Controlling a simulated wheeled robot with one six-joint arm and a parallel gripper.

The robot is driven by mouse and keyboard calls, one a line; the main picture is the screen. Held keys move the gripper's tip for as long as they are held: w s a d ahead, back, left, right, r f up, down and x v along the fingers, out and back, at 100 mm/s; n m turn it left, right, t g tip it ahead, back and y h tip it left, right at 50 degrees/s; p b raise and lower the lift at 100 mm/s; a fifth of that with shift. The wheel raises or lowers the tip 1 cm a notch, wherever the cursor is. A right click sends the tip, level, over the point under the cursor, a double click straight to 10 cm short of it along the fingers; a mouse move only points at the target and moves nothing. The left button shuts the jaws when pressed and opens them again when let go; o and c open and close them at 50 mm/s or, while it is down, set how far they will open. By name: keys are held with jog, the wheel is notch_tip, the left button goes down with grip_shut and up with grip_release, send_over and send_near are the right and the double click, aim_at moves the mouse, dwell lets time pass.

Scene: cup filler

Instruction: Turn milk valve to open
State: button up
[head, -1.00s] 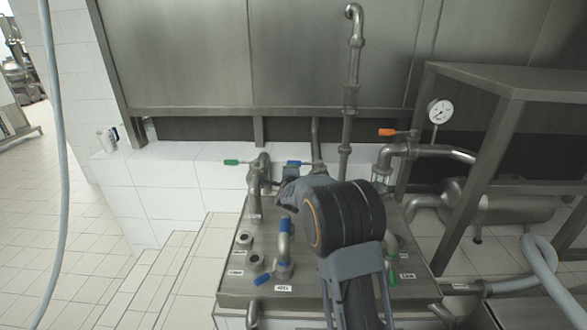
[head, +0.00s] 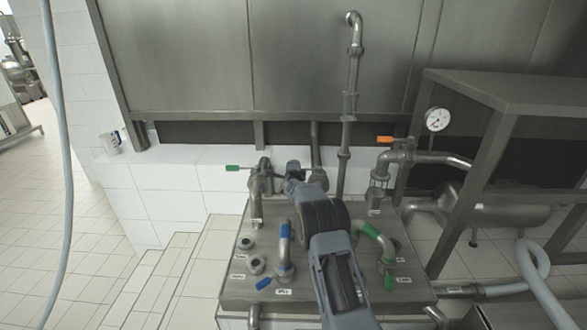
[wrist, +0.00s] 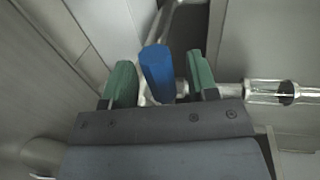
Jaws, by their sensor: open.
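In the wrist view a blue valve handle (wrist: 157,73) stands between the two green-padded fingers of my gripper (wrist: 161,82). The fingers are open, with a visible gap on each side of the handle. In the head view my gripper (head: 293,170) is at the back of the metal panel, among the pipes, and hides most of this handle. I cannot tell from any label which valve is for milk.
The metal panel (head: 240,288) carries a blue-banded bent pipe (head: 285,236), a green-banded bent pipe (head: 374,234), a lower blue handle (head: 263,284) and a lower green handle (head: 389,284). A vertical pipe (head: 347,125) rises close behind my gripper. A steel frame (head: 495,140) stands at the right.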

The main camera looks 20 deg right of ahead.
jog(key=shift+w+d+f, duration=0.1)
jog(key=shift+w+d, duration=0.05)
jog(key=shift+w, duration=0.1)
grip_shut()
dwell(0.5)
